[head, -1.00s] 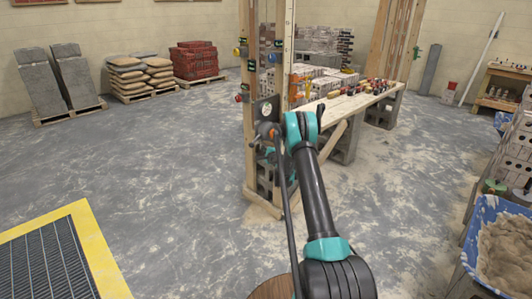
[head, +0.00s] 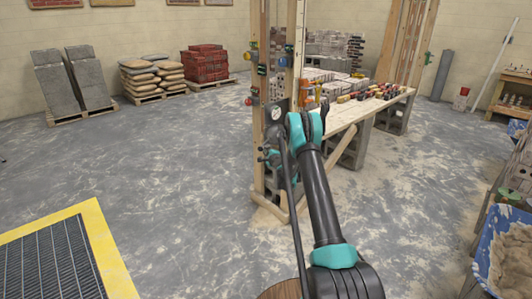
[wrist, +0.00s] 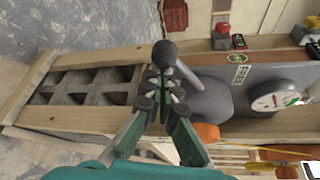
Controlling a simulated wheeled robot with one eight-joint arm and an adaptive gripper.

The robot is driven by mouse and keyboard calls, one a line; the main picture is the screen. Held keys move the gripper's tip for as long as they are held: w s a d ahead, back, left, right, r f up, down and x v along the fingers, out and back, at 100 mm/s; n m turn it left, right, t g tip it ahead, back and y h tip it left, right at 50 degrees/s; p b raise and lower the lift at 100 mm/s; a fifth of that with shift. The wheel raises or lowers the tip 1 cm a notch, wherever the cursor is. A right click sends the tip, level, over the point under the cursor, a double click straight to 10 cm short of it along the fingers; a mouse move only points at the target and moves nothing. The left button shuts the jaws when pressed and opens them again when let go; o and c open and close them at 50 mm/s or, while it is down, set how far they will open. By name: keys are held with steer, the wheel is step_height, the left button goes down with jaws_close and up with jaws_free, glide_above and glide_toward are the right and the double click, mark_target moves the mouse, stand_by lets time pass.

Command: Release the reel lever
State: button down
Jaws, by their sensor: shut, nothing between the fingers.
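The reel lever shows in the wrist view as a grey arm with a black ball knob (wrist: 164,53), slanting up-left from a grey reel housing (wrist: 212,100). My gripper (wrist: 164,80) is shut and empty, its fingertips just below the knob and left of the arm in the picture. I cannot tell whether they touch the lever. A label reading "FREE" (wrist: 239,75) and a round gauge (wrist: 273,101) sit to the right. In the head view my gripper (head: 270,156) is small and dark beside the wooden post, below the gauge (head: 276,114); the lever is not clear there.
The wooden post (head: 258,60) carries coloured knobs, including a red one (head: 249,101). A plank bench (head: 350,112) with small items extends right behind my arm. Hollow blocks (wrist: 85,85) lie near the gripper. Open floor (head: 140,160) is on the left.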

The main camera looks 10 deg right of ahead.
steer(key=shift+s+a+r+m, duration=0.1)
steer(key=shift+a+r+m, duration=0.05)
steer(key=shift+r+m, duration=0.2)
steer(key=r+m+g+y, duration=0.1)
steer(key=m, duration=0.1)
steer(key=r+m+g, duration=0.1)
steer(key=r+m, duration=0.1)
steer(key=a+r+m+g+y, duration=0.1)
steer(key=r+m+g, duration=0.1)
steer(key=shift+s+r+y, duration=0.25)
steer(key=shift+s+y, duration=0.05)
steer(key=shift+s, duration=0.05)
steer(key=shift+r, duration=0.1)
stand_by(0.3)
steer(key=shift+r, duration=0.65)
steer(key=shift+f, duration=0.1)
